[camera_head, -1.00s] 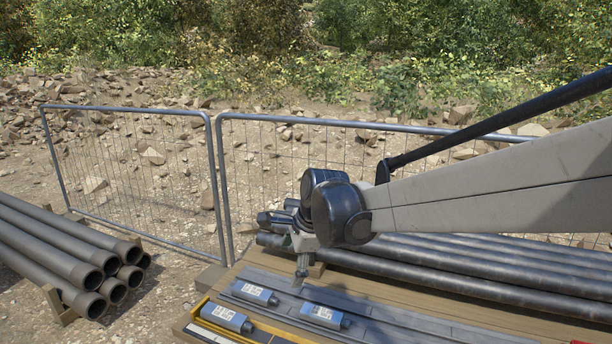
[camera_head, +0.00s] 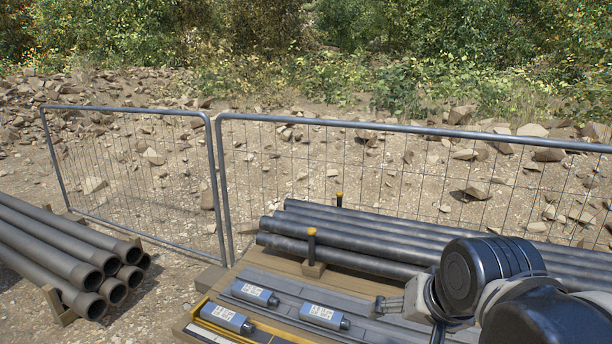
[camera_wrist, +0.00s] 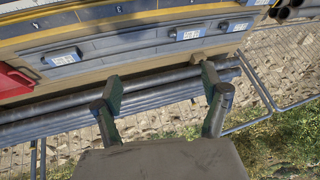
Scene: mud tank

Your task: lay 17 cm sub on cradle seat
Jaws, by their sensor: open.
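Blue-grey subs with white labels lie on the bench: one at the back (camera_head: 254,293), one at the front left (camera_head: 226,318) and one to the right (camera_head: 323,316). Their labels are too small to read, so I cannot tell which is the 17 cm sub. The wrist view shows several subs, one on its left (camera_wrist: 62,57) and one right of centre (camera_wrist: 187,33). My gripper (camera_wrist: 160,80) is open and empty, its green-tipped fingers wide apart, with pipes and bench edge beyond them. In the head view, it is partly hidden at the lower right. I cannot identify the cradle seat.
Long dark pipes (camera_head: 345,253) lie behind the subs, with upright yellow-topped pegs (camera_head: 311,246). A mesh fence (camera_head: 400,131) runs behind the bench. More pipes (camera_head: 70,250) are stacked at left. A red object (camera_wrist: 14,82) shows at the wrist view's left edge.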

